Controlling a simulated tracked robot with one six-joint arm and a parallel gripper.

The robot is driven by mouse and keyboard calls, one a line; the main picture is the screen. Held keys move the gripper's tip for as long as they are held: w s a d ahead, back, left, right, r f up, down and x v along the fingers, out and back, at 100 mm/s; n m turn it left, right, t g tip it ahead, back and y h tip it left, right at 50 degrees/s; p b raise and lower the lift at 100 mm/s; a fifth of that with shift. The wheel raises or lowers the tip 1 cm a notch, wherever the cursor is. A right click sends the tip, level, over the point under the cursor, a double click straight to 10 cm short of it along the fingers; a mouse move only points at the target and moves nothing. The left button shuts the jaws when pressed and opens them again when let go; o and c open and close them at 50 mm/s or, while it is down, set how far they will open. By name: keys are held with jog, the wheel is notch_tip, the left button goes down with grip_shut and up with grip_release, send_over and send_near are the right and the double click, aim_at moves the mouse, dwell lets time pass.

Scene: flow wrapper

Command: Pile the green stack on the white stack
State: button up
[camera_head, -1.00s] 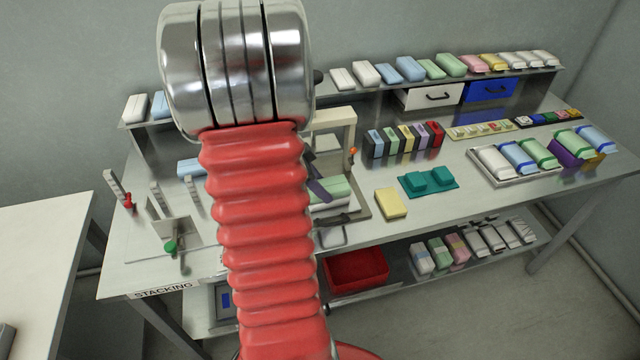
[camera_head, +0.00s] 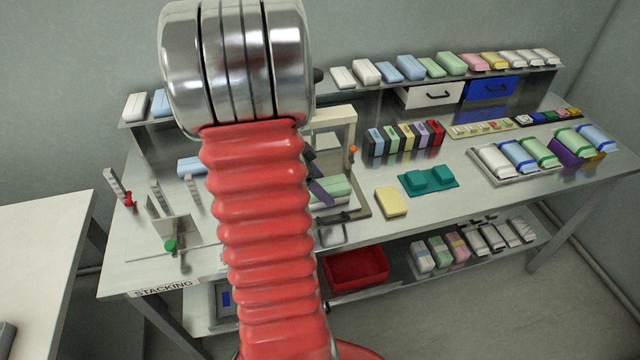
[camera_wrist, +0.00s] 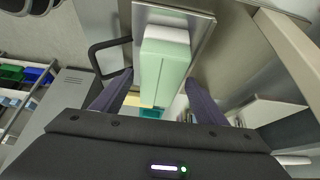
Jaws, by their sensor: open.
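A pale green stack (camera_head: 336,187) lies in the machine bay at the middle of the bench, partly hidden by my arm. In the wrist view the green stack (camera_wrist: 162,72) lies on a metal plate (camera_wrist: 200,45), with a whitish part at its far end. I cannot tell whether that part is a separate white stack. My gripper (camera_wrist: 158,92) is open, with its two dark fingers apart on either side of the green stack's near part. In the head view only a dark finger shows beside the stack. White stacks (camera_head: 366,73) also sit on the back shelf.
A beige frame (camera_head: 345,118) rises around the bay, close to my gripper. A black handle (camera_wrist: 98,58) stands left of the plate. A yellow block (camera_head: 391,202) and a teal holder (camera_head: 428,180) lie to the right. A red bin (camera_head: 356,269) sits below.

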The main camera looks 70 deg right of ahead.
jog(key=shift+r, duration=0.1)
jog(key=v, duration=1.3)
jog(key=shift+w+r, duration=0.2)
jog(key=shift+w, duration=0.05)
jog(key=shift+a, duration=0.1)
dwell(0.4)
jog(key=w+a+n+t, duration=0.3)
jog(key=w+a+n, duration=0.2)
jog(key=a+n, duration=0.5)
jog(key=w+a+n+t, duration=0.2)
jog(key=w+a+n, duration=0.4)
jog(key=a+n, duration=0.4)
jog(key=a+r+n+t+y, duration=0.1)
jog(key=a+r+n+t, duration=0.1)
jog(key=a, duration=0.9)
jog(key=w+a+r+n+t+y, duration=0.1)
jog(key=a+r+n+t+y, duration=0.1)
jog(key=a+n, duration=0.5)
jog(key=a+r+t, duration=0.1)
jog(key=a+r, duration=0.1)
jog(key=a, duration=0.3)
jog(key=shift+w+n+t, duration=0.25)
jog(key=shift+n+t, duration=0.05)
